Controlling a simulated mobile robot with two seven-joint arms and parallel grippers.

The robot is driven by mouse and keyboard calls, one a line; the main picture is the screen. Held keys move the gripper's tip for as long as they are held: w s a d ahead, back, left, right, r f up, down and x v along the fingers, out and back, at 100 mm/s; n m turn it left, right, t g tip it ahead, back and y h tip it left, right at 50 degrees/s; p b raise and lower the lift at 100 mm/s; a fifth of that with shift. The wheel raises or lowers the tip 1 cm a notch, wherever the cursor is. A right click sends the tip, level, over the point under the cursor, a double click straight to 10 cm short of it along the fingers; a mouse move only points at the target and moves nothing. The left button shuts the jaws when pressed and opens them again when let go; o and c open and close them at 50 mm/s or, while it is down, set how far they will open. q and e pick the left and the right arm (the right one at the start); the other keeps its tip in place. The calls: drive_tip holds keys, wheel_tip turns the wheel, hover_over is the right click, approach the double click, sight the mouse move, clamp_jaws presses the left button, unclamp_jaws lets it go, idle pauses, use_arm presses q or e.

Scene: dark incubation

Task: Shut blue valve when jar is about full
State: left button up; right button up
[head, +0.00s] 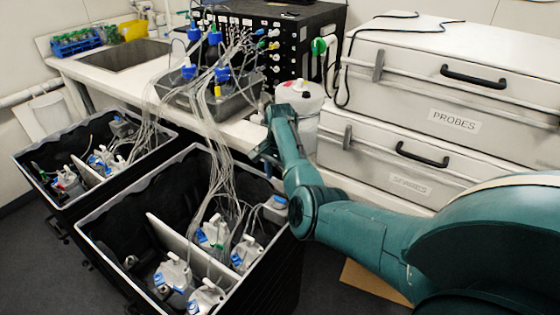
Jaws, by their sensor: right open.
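Several blue valve-like fittings (222,74) sit among clear tubes above a grey tray (212,104) on the bench; which one is the task's blue valve I cannot tell. A white jar (302,95) with a red mark on its top stands at the bench edge by the black box, partly hidden by my right arm. Its fill level cannot be seen. My right gripper (268,146) is near the bench edge, left of this jar and right of the tubes; it is small and partly hidden by its own wrist. It is open and holds nothing visible. My left gripper is out of view.
A black box with ports (283,72) stands behind. White cases (455,120) marked PROBES and SPARES fill the right. A sink (122,55) is at left.

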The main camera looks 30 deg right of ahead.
wheel_tip(320, 180, up, 5)
drive_tip(key=shift+f, duration=0.1)
idle(0.5)
